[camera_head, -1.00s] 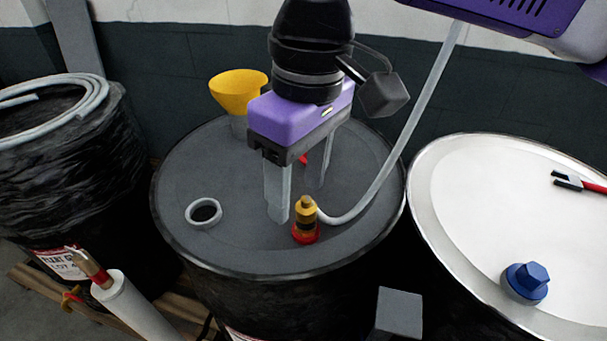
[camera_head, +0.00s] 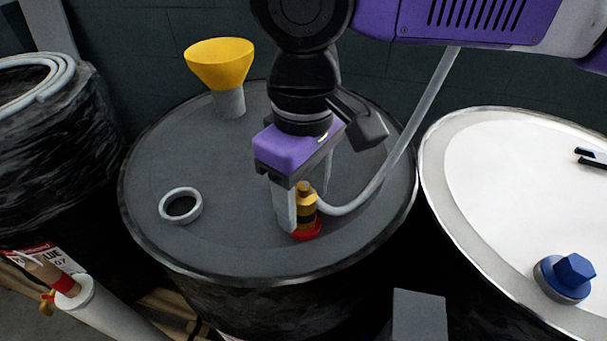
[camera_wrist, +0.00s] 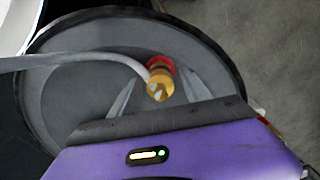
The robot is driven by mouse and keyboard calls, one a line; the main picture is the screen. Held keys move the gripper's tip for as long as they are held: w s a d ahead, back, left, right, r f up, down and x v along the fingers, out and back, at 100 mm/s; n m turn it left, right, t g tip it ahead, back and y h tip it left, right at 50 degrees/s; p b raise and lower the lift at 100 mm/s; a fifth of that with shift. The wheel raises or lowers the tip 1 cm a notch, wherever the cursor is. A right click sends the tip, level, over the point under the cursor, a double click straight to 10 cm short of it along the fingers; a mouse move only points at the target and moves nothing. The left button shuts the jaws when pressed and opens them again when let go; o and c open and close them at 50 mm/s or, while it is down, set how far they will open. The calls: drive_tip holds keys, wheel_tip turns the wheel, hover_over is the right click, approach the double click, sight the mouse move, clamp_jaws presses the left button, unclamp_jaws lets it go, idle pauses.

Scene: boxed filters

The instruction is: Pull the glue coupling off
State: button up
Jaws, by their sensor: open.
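The glue coupling (camera_head: 306,207) is a brass fitting with a dark band, upright on a red base on the grey drum lid (camera_head: 235,240). A pale hose (camera_head: 385,180) runs from its side up to the right. My gripper (camera_head: 308,210) points down at the coupling, its jaws open. In the head view one finger stands just left of the coupling and the other is partly hidden behind it. In the wrist view the coupling (camera_wrist: 160,82) lies between the two fingers, with gaps on both sides; I cannot tell the exact height of the fingertips.
A yellow funnel (camera_head: 220,65) and an open ringed hole (camera_head: 181,206) are on the same lid. A white-topped drum (camera_head: 500,190) with a blue cap (camera_head: 565,276) stands right. A wrapped drum (camera_head: 45,150) stands left. A white tube (camera_head: 105,308) is at front left.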

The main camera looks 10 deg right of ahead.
sight(303, 186)
drive_tip(key=shift+f, duration=0.65)
clamp_jaws()
drive_tip(key=shift+r, duration=0.25)
drive_tip(key=shift+r+p, duration=0.45)
drive_tip(key=shift+p, duration=0.2)
drive_tip(key=shift+r+p, duration=1.65)
drive_tip(key=shift+r, duration=0.05)
drive_tip(key=shift+r+p, duration=0.3)
drive_tip(key=shift+r, duration=0.05)
drive_tip(key=shift+r, duration=0.2)
